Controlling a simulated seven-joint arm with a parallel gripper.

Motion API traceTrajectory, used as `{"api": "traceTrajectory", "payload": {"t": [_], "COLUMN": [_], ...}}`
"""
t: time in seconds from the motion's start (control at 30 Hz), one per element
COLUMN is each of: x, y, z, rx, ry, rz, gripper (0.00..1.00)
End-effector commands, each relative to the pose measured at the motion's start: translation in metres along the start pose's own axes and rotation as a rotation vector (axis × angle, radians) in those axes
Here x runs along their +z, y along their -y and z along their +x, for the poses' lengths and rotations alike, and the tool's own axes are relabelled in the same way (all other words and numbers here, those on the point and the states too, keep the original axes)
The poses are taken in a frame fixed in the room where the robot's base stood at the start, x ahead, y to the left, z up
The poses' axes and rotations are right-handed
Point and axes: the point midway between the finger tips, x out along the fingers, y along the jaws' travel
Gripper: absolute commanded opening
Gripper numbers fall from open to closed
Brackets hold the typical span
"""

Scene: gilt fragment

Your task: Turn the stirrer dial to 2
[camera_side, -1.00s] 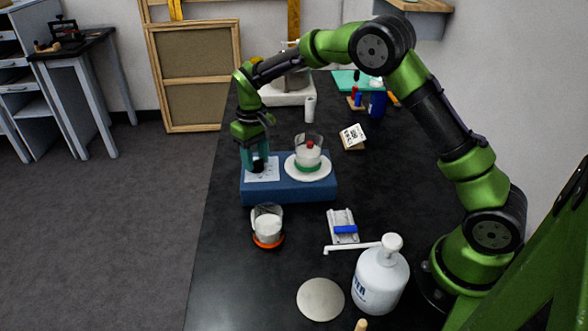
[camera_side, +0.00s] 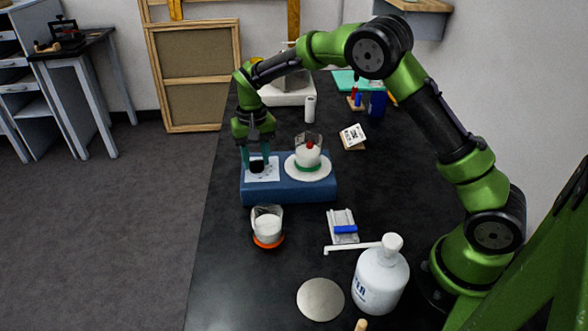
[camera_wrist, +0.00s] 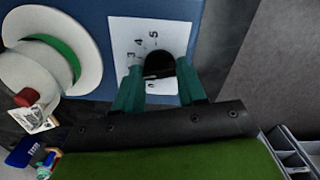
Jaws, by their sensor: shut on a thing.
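The stirrer is a blue box (camera_side: 290,191) on the black bench. Its black dial (camera_side: 257,167) sits on a white scale plate (camera_side: 273,176) at the left of its top. My gripper (camera_side: 255,160) points down over the dial. In the wrist view, the teal fingers of my gripper (camera_wrist: 158,84) stand on either side of the black dial (camera_wrist: 156,64), shut on it. Marks 3, 4 and 5 show on the scale plate (camera_wrist: 124,28); others are hidden or unclear. I cannot read the dial's pointer.
A beaker with a green band (camera_side: 308,157) stands on the white round plate (camera_side: 291,172) right of the dial. Another beaker (camera_side: 268,226) on an orange base stands in front of the stirrer. A white pump bottle (camera_side: 380,281) is near right. The front left bench is clear.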

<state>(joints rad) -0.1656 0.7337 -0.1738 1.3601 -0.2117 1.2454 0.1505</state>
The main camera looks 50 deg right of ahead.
Motion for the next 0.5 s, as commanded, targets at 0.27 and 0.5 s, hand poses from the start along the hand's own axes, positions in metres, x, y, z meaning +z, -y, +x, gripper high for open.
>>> {"api": "traceTrajectory", "payload": {"t": [0.27,0.5], "x": [0.0,0.0], "y": [-0.0002,-0.0001], "z": [-0.0002,-0.0001], "rx": [0.0,0.0], "ry": [0.0,0.0], "rz": [0.0,-0.001], "gripper": [0.1,0.66]}}
